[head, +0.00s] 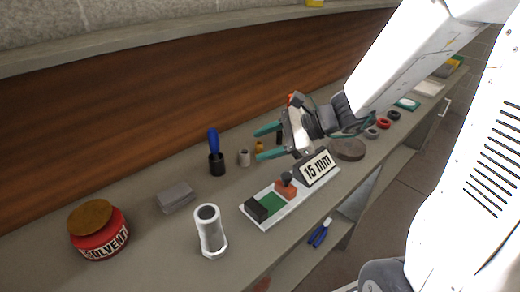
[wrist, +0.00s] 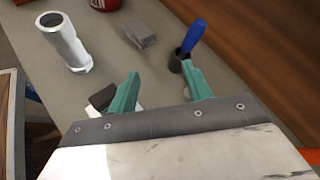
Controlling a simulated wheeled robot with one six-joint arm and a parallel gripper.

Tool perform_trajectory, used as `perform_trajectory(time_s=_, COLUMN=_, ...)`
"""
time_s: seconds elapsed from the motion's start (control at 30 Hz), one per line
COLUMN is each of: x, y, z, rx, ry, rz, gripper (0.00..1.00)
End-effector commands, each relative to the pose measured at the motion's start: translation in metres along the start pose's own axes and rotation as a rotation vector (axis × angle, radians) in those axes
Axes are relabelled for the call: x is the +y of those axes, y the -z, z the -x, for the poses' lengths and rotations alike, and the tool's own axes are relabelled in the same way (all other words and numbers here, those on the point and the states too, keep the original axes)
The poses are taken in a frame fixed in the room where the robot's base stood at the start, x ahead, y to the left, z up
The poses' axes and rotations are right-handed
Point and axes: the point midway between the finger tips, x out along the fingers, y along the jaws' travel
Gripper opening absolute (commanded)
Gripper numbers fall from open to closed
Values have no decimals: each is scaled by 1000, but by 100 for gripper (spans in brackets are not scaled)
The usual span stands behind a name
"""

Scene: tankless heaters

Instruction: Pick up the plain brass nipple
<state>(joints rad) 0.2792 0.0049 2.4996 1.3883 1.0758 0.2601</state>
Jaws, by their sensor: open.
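A small brass-coloured piece (head: 259,147), which looks like the brass nipple, stands on the shelf near the wall. It is too small to tell whether it is plain. My gripper (head: 262,143) is open, its two teal fingers spread and pointing left above the shelf. In the head view the brass piece shows between the fingertips; I cannot tell how far behind or below them it is. In the wrist view the open gripper (wrist: 162,75) has nothing between its fingers, and the brass piece does not show.
A beige cylinder (head: 243,158) and a black cup with a blue-handled tool (head: 217,163) stand left of the brass piece. A white tray with a "15 mm" sign (head: 317,167) lies in front. A grey pipe fitting (head: 210,232), grey block (head: 175,197) and red solvent jar (head: 98,235) stand further left.

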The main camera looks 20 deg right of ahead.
Motion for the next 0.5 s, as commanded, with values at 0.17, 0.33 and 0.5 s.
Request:
perform_trajectory(time_s=0.17, x=-46, y=83, z=-3, rx=-6, ry=279, rz=-430, gripper=50)
perform_trajectory(time_s=0.33, x=-60, y=127, z=2, rx=0, ry=418, rz=-625, gripper=50)
perform_trajectory(time_s=0.5, x=-68, y=140, z=-8, rx=0, ry=451, rz=-671, gripper=50)
